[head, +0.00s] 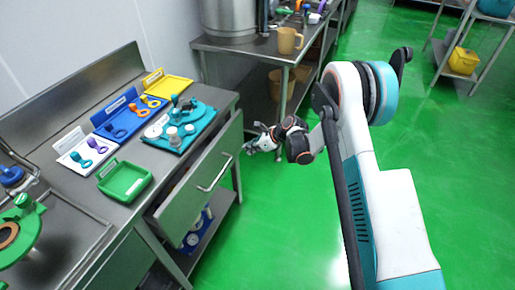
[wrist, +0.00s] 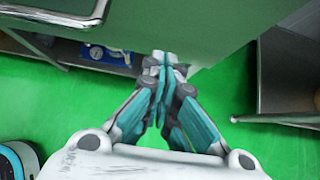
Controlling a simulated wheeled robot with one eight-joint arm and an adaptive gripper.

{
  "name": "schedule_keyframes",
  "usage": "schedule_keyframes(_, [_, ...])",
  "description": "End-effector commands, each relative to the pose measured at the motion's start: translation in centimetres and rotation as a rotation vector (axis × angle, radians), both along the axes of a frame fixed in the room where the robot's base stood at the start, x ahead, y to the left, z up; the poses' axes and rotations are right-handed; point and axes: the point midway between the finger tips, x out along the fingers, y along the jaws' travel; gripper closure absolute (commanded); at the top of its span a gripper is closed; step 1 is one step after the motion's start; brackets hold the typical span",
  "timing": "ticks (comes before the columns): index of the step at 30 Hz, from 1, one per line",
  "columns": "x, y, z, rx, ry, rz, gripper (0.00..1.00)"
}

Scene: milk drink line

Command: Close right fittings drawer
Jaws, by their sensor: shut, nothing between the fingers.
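The fittings drawer (head: 203,193) under the steel counter is pulled out, with a dark opening showing between its front and the counter edge. Its bar handle (head: 216,177) runs across the front. In the wrist view the grey-green drawer front (wrist: 200,22) fills the top, with the handle (wrist: 50,18) at upper left. My gripper (head: 249,148) is shut and empty, close to the right end of the drawer front. In the wrist view my gripper's fingertips (wrist: 164,62) overlap the lower edge of the front; I cannot tell whether they touch it.
On the counter stand a green tray (head: 112,192), a teal fixture board (head: 203,125) and blue, white and yellow trays. Below is a shelf with a blue-and-white device (head: 192,239). A second steel table (head: 240,45) stands behind. Green floor to the right is open.

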Motion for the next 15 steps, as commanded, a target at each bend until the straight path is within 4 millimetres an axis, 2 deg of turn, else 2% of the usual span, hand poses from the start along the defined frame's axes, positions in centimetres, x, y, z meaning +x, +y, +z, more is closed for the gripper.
schedule_keyframes(1, [0.2,0.8,-1.0,0.000,0.000,0.003,1.00])
schedule_keyframes(6, [1.2,3.0,-0.9,0.000,-0.001,0.002,1.00])
schedule_keyframes(15, [1.8,4.3,-0.6,-0.001,0.000,0.001,1.00])
